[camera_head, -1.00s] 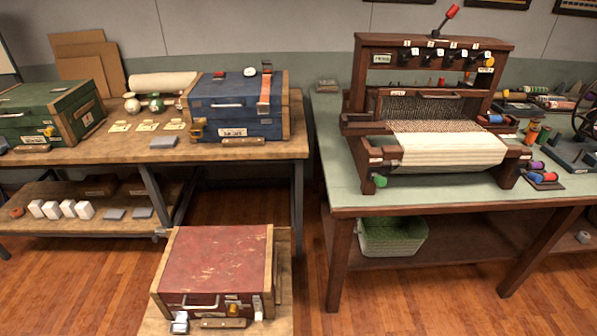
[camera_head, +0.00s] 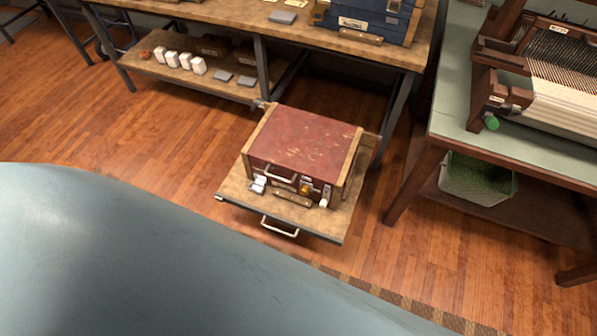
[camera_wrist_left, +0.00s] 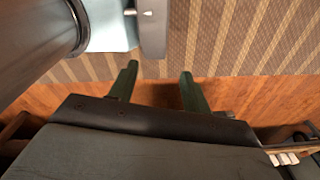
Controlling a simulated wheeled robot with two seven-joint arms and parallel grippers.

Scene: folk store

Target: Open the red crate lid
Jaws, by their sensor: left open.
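The red crate (camera_head: 307,137) has a worn red lid with wooden edge strips, and the lid is shut. On its front are a metal handle (camera_head: 281,172), a yellow latch piece (camera_head: 305,188) and a pale tag. It sits on a low wooden platform (camera_head: 235,188) in the middle of the head view. My left gripper (camera_wrist_left: 158,88) shows in the left wrist view with its two green fingers apart and nothing between them. It points toward a striped rug and wooden floor, away from the crate. My right gripper is in neither view.
A workbench (camera_head: 350,42) with a blue crate (camera_head: 372,18) stands behind. A loom table (camera_head: 520,142) is at right, with a green-lined basket (camera_head: 478,180) below. A large blue-grey surface fills the lower left. Bare floor (camera_head: 150,130) lies left of the red crate.

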